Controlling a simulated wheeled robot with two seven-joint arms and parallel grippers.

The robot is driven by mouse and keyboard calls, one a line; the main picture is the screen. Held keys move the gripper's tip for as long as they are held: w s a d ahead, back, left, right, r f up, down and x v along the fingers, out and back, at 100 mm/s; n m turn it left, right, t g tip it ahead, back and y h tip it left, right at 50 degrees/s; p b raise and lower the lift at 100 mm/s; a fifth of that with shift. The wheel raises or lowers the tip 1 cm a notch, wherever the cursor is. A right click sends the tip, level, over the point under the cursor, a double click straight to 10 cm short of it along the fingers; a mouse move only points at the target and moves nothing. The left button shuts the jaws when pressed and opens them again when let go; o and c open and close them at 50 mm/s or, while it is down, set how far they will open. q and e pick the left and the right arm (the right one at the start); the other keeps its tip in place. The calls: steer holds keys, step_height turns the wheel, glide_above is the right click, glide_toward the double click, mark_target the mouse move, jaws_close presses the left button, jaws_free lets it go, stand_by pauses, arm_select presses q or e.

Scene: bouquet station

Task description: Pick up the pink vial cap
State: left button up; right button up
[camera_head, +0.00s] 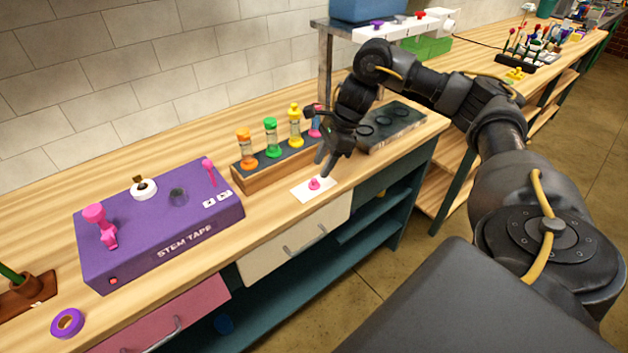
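A small pink vial cap (314,184) sits on a white card (301,193) near the front edge of the wooden bench. My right gripper (326,165) hangs just above and behind the cap, its fingers pointing down. Its fingers look apart, with nothing seen between them, and the cap looks clear of them. A vial with pink on it (315,130) stands at the right end of the wooden rack (250,183), partly hidden behind my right gripper. My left gripper is not in view.
Vials with orange (244,136), green (271,124) and yellow (295,111) caps stand in the rack, left of my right gripper. A dark tray (405,128) lies to the right. A purple stem tape box (150,222) fills the bench's left part.

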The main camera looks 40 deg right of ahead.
mark_target(315, 179)
steer(key=shift+x, duration=2.4)
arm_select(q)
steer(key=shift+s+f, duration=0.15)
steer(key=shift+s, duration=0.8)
arm_select(e)
steer(key=shift+a, duration=0.1)
steer(key=shift+c, duration=0.3)
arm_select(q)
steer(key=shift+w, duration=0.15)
arm_select(e)
jaws_close()
